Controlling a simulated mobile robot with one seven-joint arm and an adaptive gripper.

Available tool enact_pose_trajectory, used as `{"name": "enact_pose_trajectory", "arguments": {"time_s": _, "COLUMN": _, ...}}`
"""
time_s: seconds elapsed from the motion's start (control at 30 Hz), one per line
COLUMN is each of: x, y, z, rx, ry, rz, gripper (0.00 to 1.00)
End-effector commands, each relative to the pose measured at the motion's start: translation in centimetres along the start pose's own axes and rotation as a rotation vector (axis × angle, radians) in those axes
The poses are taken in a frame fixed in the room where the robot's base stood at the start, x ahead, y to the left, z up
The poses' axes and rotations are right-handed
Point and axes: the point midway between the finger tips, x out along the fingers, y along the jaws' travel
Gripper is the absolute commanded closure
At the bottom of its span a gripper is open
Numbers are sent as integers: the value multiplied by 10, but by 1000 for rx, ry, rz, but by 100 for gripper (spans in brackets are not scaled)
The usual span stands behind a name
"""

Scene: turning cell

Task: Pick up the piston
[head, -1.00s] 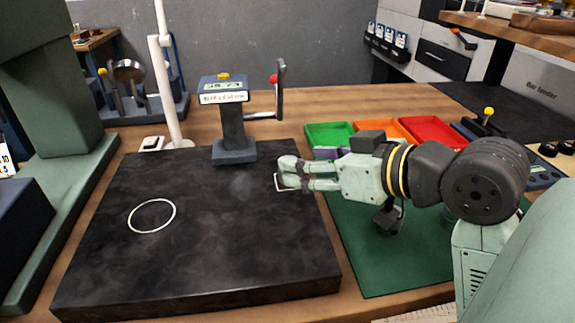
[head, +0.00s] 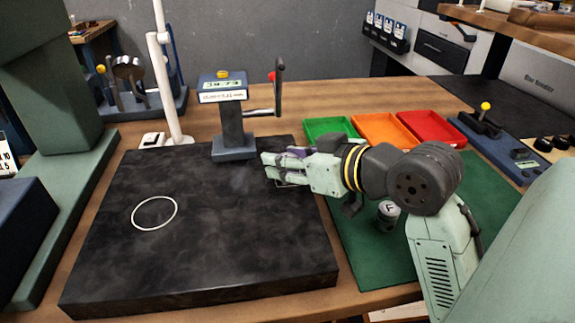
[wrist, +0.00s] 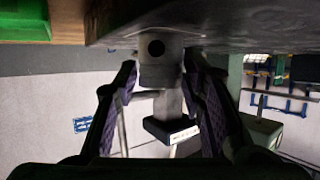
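A grey cylindrical part with a round dark hole, which looks like the piston (wrist: 162,70), is between my fingers in the wrist view. It stands against the dark plate, which is at the top of that upside-down picture. My gripper (head: 270,168) is low over the right side of the plate in the head view, pointing left. In the wrist view my gripper (wrist: 158,75) has its fingers spread on both sides of the part. The fingertips are close to its sides; contact is not clear. In the head view my fingers largely hide the part.
A gauge stand (head: 232,135) with a lever is on the black plate (head: 200,265), behind my gripper. A white ring (head: 154,228) marks the plate's left. A cylinder lettered F (head: 388,216) stands on the green mat (head: 365,265). Green, orange and red trays (head: 425,127) are behind.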

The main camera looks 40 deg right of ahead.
Motion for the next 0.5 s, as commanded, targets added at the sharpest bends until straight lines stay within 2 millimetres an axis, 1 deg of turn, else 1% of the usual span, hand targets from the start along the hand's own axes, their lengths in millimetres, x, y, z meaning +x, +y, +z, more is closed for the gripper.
{"name": "enact_pose_trajectory", "arguments": {"time_s": 0.03, "x": 0, "y": 0, "z": 0, "rx": 0, "ry": 0, "rz": 0, "gripper": 68}}
{"name": "enact_pose_trajectory", "arguments": {"time_s": 0.07, "x": 0, "y": 0, "z": 0, "rx": 0, "ry": 0, "rz": 0, "gripper": 70}}
{"name": "enact_pose_trajectory", "arguments": {"time_s": 0.5, "x": 0, "y": 0, "z": 0, "rx": 0, "ry": 0, "rz": 0, "gripper": 100}}
